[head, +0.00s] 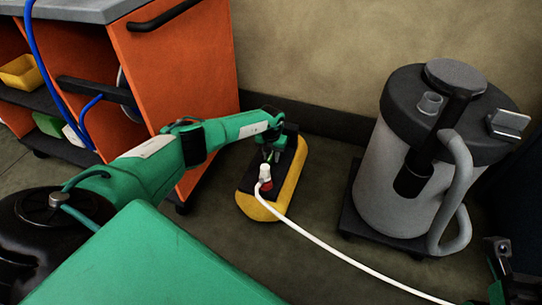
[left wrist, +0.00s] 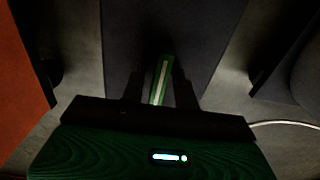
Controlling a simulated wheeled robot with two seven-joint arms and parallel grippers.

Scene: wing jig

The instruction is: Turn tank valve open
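The yellow tank (head: 284,192) with a black top lies on the floor in the middle of the head view. My left gripper (head: 271,153) is over the tank's black top, pointing down. In the left wrist view a narrow green handle (left wrist: 162,79), apparently the valve lever, lies slightly tilted between my two dark fingers. The fingers look apart, with a little gap around the handle; any contact is too dark to see. Part of my right arm's end (head: 500,258) shows at the lower right edge; its fingers are unclear.
A white hose (head: 340,254) runs from the fitting across the floor to the lower right. A grey vacuum-like canister (head: 398,190) stands right of the tank. An orange cart (head: 180,70) with shelves and a yellow bin (head: 20,72) stands at the left. A wall closes off the back.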

